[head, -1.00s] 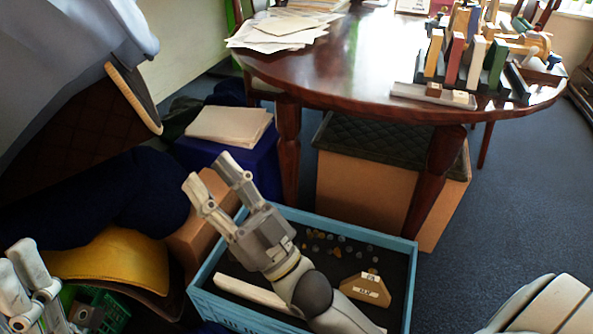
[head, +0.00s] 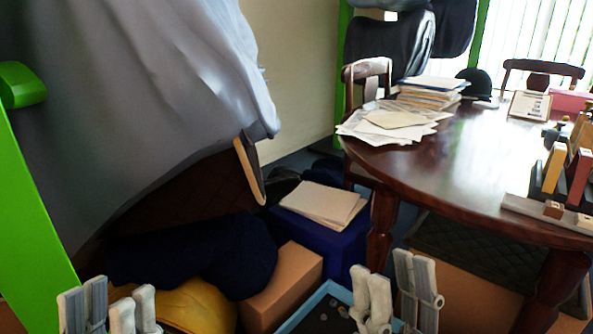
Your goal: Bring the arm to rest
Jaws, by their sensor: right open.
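My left gripper (head: 108,302) shows at the bottom left edge, fingers pointing up, with its two grey-white fingers apart and nothing between them. My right gripper (head: 393,285) shows at the bottom, right of centre, in front of the blue crate. Its fingers also point up, open and empty. The rest of both arms is below the frame.
The blue crate (head: 334,290) is mostly cut off. A cardboard box (head: 285,285), yellow helmet (head: 195,305) and dark blue box with papers (head: 335,245) stand nearby. The round wooden table (head: 460,165) fills the right. A grey cloth (head: 140,90) hangs at left.

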